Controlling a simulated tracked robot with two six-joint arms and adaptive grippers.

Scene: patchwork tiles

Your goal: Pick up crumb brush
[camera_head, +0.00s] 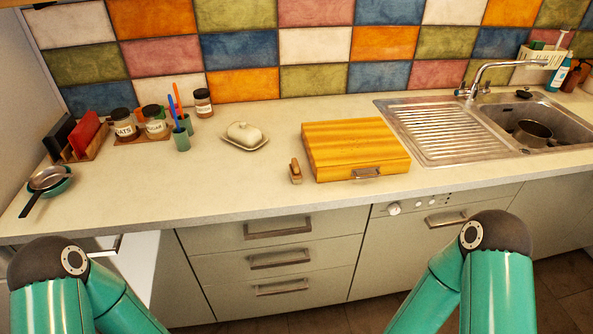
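A small brown wooden item, which looks like the crumb brush (296,171), is on the pale counter (230,182). It is just left of the front left corner of a thick wooden board or box (355,147), with a small gap between them. The brush is small in the view, so its bristles are hard to make out. Only the green and dark elbow parts of my two arms show, low at the left and right. Neither gripper is in view.
A white butter dish (244,135) stands behind and left of the brush. Jars (155,122), a green cup with brushes (181,139) and a teal bowl with a strainer (49,180) are further left. A sink (520,120) is at the right. The counter in front of the brush is clear.

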